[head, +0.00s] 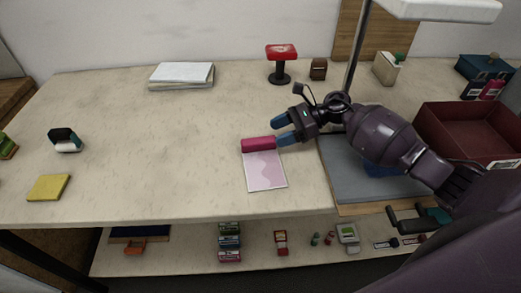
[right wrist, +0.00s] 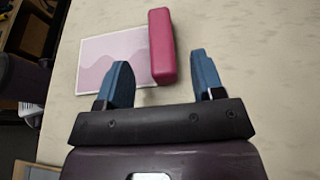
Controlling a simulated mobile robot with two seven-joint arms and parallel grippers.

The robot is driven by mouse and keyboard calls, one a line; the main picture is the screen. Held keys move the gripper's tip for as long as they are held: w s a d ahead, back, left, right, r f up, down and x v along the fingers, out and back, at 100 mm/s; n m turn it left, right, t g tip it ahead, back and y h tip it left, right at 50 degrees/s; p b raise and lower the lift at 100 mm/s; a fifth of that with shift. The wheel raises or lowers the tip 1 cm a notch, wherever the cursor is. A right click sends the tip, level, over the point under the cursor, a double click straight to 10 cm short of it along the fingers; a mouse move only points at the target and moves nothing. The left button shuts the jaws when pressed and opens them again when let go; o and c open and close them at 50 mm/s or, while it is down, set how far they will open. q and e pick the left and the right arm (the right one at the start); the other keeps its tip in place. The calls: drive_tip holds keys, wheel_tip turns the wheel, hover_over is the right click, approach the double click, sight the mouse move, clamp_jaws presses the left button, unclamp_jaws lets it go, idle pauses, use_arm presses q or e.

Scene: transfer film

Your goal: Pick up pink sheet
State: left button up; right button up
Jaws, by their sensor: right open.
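The pink sheet (head: 264,172) lies flat on the table, pale with darker pink wavy shapes. A dark pink bar-shaped block (head: 259,144) lies along its far edge. In the right wrist view the sheet (right wrist: 100,62) is at upper left, and the block (right wrist: 162,46) is beyond the fingertips, between their lines. My right gripper (head: 279,130) has blue fingers spread apart and empty, just right of the block. It also shows in the right wrist view (right wrist: 160,70). Whether a finger touches the block or sheet I cannot tell. My left gripper is not in view.
A grey mat (head: 350,170) lies right of the sheet under my right arm. A dark red open box (head: 470,130) stands at the far right. A yellow pad (head: 48,187) lies at left. The table's middle left is clear. A lower shelf (head: 185,262) holds small items.

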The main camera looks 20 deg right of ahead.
sight(259, 140)
drive_tip(key=p+x, duration=0.1)
drive_tip(key=x, duration=0.4)
drive_tip(key=shift+a+r, duration=0.15)
drive_tip(key=shift+a, duration=0.25)
drive_tip(key=c, duration=0.9)
drive_tip(key=shift+c, duration=0.5)
